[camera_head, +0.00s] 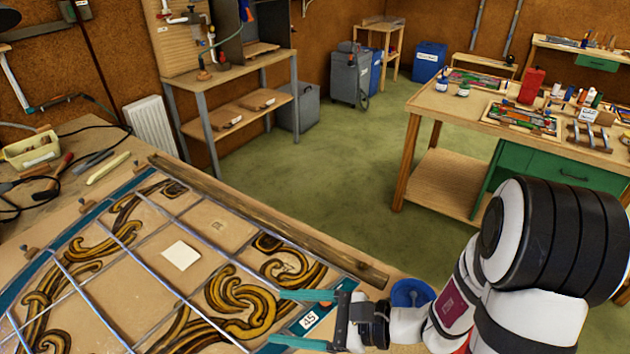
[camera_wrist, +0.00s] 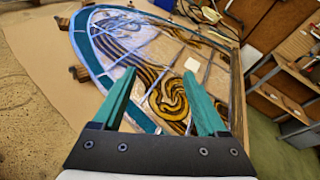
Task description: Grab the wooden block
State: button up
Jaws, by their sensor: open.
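Several small brown wooden blocks sit along the outer curved edge of the leaded glass panel (camera_head: 140,262). In the head view one block (camera_head: 84,206) is by the upper left edge and another (camera_head: 30,251) is further down. In the wrist view blocks (camera_wrist: 79,73) show left of the panel (camera_wrist: 137,115). I cannot tell which one the task means. My gripper (camera_head: 292,318) has teal fingers, apart and empty, over the panel's right corner by the "45" label. It also shows in the wrist view (camera_wrist: 160,75), with painted scrolls visible between the fingers.
A long wooden strip (camera_head: 270,215) lies along the panel's far edge. A pale square (camera_head: 181,255) lies on the panel. A yellowish tub (camera_head: 30,149), cables and hand tools are at the bench's left. A blue round container (camera_head: 408,292) is beside my wrist.

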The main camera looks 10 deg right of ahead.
jog(key=w+d+f+m+t+h, duration=0.1)
jog(key=d+f+m+t+h, duration=0.1)
jog(key=d+f+m+h, duration=0.1)
jog(key=w+d+f+m+t+h, duration=0.1)
jog(key=d+f+m+h, duration=0.3)
jog(key=d, duration=0.5)
jog(key=w+d+f+m+t+h, duration=0.2)
jog(key=d+f+m, duration=0.4)
jog(key=f, duration=0.3)
jog(key=shift+m+t+h, duration=0.3)
jog(key=shift+t+h, duration=0.5)
jog(key=shift+t, duration=0.3)
jog(key=x, duration=0.7)
jog(key=shift+w+d+f, duration=0.1)
jog(key=shift+f, duration=0.15)
jog(key=c, duration=1.1)
